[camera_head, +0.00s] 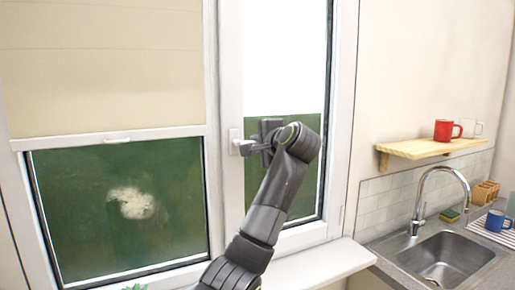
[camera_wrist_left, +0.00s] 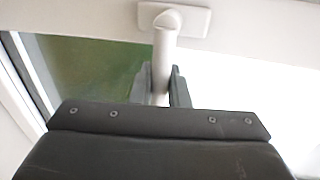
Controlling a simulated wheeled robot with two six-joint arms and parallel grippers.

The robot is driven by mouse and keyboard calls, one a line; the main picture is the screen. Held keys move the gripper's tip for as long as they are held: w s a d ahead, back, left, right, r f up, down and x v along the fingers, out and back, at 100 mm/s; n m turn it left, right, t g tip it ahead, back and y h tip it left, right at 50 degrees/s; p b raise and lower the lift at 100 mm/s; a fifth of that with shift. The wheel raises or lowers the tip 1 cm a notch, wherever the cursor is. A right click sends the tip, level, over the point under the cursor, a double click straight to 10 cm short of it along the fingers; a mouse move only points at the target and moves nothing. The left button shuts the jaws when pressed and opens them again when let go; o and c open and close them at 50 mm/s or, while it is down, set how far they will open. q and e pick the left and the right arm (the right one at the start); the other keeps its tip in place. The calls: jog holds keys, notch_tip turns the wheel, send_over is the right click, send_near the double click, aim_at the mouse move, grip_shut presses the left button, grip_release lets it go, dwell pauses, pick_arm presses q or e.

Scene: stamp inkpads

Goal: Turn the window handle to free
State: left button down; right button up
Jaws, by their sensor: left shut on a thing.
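The white window handle (camera_head: 234,135) sits on the frame of the right-hand window sash. In the left wrist view its pale base plate (camera_wrist_left: 190,21) is mounted on the white frame, and its lever (camera_wrist_left: 162,48) runs down from the plate, at right angles to the plate's long side. My left gripper (camera_head: 244,147) is at the handle, and in the wrist view its two dark fingers (camera_wrist_left: 161,88) are shut around the lever, one on each side. The lever's end is hidden behind the gripper body. My right gripper is out of view.
The left window pane has a beige blind (camera_head: 100,65) pulled partly down. A white sill (camera_head: 320,266) runs below the window. At right are a wooden shelf (camera_head: 425,149) with a red mug (camera_head: 444,130), a sink (camera_head: 440,268) and a tall tap (camera_head: 421,205).

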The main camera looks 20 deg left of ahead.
pick_arm(q)
jog(key=shift+r+n, duration=0.2)
jog(key=shift+n, duration=0.1)
jog(key=c, duration=1.4)
grip_release()
jog(key=shift+f, duration=0.1)
jog(key=shift+c, duration=0.2)
jog(key=shift+s+d, duration=0.2)
jog(key=shift+d, duration=0.1)
jog(key=b+v, duration=0.5)
jog(key=v, duration=1.1)
jog(key=shift+s+r, duration=0.25)
jog(key=shift+s, duration=0.05)
